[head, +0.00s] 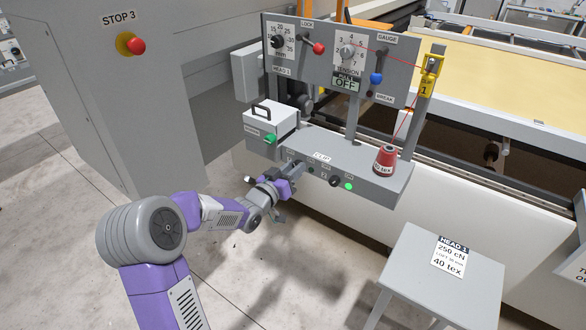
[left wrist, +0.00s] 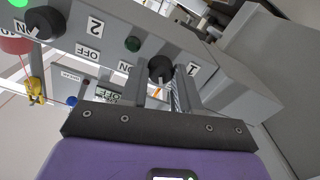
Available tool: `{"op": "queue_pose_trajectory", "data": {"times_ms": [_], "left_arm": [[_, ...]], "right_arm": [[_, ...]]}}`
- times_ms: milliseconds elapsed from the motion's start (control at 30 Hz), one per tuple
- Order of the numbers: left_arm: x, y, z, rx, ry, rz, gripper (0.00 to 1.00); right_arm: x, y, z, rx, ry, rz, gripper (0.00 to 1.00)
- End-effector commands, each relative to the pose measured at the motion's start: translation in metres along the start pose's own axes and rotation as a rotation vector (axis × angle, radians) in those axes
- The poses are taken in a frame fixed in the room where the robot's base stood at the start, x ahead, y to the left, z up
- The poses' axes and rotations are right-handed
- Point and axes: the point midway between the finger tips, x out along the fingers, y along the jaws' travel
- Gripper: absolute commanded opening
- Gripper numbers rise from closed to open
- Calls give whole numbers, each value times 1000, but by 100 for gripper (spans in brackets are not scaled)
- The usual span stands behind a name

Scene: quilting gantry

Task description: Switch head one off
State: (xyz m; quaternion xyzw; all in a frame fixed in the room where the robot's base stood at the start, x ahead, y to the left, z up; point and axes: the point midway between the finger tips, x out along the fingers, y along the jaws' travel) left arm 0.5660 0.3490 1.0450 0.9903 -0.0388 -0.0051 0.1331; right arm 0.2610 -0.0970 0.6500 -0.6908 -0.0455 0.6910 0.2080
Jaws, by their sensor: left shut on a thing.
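My left gripper (head: 293,175) reaches the front face of the grey control box (head: 385,187). In the left wrist view its two fingers (left wrist: 160,92) are shut on the black rotary knob (left wrist: 160,68) beside the label 1 (left wrist: 193,70). The lamp (left wrist: 132,44) by this knob is dark green and unlit. ON and OFF labels stand near it; the knob's exact pointing is hard to tell. A second black knob (left wrist: 45,22), by the label 2 (left wrist: 95,27), is free, and its lamp (head: 348,186) glows bright green. My right gripper is not in view.
A red thread cone (head: 385,158) stands on the box. A grey stand (head: 420,275) with a HEAD 1 card is at the lower right.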

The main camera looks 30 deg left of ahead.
Motion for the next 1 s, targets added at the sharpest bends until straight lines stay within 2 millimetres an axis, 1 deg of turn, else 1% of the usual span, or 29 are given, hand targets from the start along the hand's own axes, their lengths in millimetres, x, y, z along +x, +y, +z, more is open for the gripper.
{"op": "queue_pose_trajectory", "data": {"times_ms": [433, 467, 600, 867, 1000], "left_arm": [[0, 0, 1, -13, -1, -1, 0], [0, 0, 1, -13, -1, -1, 35], [0, 0, 1, -12, -1, 0, 56], [0, 0, 0, -10, -1, 0, 56], [-10, -1, 0, -9, -2, -2, 56]], "right_arm": [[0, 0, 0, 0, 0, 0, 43], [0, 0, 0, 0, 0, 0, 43], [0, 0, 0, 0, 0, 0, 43], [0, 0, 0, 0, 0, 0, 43], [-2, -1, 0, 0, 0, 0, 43]]}}
